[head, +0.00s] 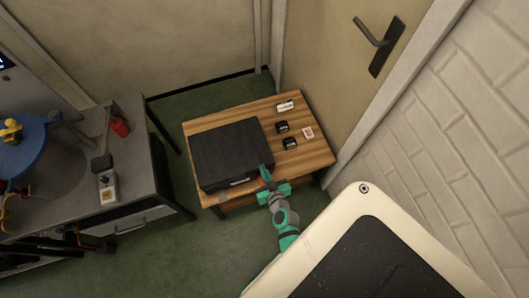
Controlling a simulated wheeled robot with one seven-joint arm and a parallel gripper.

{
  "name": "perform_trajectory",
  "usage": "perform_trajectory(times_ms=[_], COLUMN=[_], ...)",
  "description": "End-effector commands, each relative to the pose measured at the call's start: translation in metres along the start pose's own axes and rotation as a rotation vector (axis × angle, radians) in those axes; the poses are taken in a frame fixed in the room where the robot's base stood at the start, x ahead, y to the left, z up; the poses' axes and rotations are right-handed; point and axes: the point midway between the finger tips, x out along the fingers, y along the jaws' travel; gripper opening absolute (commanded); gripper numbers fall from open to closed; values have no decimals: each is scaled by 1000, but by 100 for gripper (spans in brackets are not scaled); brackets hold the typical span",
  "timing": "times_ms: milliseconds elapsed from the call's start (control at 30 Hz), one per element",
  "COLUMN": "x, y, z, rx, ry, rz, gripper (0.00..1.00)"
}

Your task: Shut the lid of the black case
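The black case (230,149) lies flat on the left part of a low wooden table (312,152), seen from above in the head view. Its lid lies level over the body, with no clear gap showing; I cannot tell whether it is fully shut. A small light detail shows on its front side. My green and grey gripper (265,172) is at the case's front right corner, its tip close to the edge. I cannot tell whether it touches the case. The fingers are too small and overlapped to show whether they are open or shut.
Several small black and white items, among them a red and white box (308,132), stand on the table right of the case. A grey workbench (140,150) with a red object (119,125) is at left. A door (335,70) and white brick wall (440,120) close off the right.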

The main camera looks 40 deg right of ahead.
Motion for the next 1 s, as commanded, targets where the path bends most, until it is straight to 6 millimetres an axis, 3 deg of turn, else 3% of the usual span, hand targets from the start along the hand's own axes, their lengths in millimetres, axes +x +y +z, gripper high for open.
perform_trajectory(times_ms=[267, 1000], x=[-12, -71], y=[3, 2], z=[-32, 22], rx=[-4, -5], ry=[23, 24], rz=[7, 5], gripper=[0, 0])
